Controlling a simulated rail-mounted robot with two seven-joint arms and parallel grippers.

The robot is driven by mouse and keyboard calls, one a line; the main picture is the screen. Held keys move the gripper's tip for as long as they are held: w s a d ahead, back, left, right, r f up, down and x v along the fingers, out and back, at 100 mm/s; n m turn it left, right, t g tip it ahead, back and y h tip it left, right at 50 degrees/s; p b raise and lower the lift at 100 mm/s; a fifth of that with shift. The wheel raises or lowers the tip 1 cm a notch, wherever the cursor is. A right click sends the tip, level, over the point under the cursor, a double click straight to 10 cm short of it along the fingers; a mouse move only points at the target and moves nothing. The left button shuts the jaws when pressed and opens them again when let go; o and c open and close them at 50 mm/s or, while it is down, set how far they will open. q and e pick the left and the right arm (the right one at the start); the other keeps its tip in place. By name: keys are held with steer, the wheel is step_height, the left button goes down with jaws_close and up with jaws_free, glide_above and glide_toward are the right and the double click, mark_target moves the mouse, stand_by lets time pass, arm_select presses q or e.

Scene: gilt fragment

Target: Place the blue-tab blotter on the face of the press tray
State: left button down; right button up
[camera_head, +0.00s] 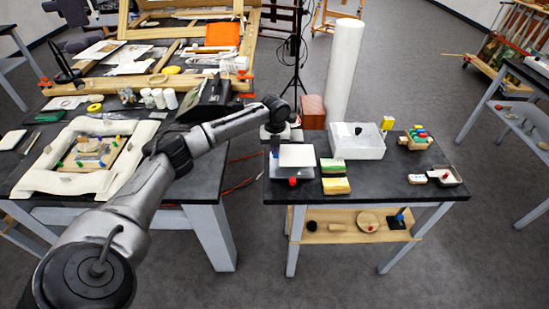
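My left gripper (276,148) points down at the left end of the small dark table, at the left edge of a pale flat pad (297,154). Its fingertips are too small and dark to tell whether they grip the pad. The pad lies over or just above a low grey piece (306,173) with a red knob (293,182), which may be the press tray. No blue tab can be made out on the pad. A green-tab blotter (332,166) and a yellow-tab blotter (336,186) lie just right. My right gripper is not in view.
A white open box (358,143) stands behind the blotters, with a basket of coloured pieces (416,139) and a small tray (445,176) to the right. A white roll (345,70) and a brown box (313,111) stand behind. The table's front middle is clear.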

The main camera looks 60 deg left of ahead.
mark_target(274, 162)
arm_select(q)
steer(key=shift+a+f, duration=0.2)
steer(key=shift+f+b, duration=0.5)
steer(key=shift+f, duration=1.45)
steer(key=c, duration=1.3)
jaws_free()
steer(key=shift+f, duration=0.1)
steer(key=shift+c, duration=0.2)
step_height(274, 162, up, 11)
steer(key=shift+r+p, duration=0.2)
steer(key=shift+p, duration=0.9)
steer(key=shift+r, duration=0.5)
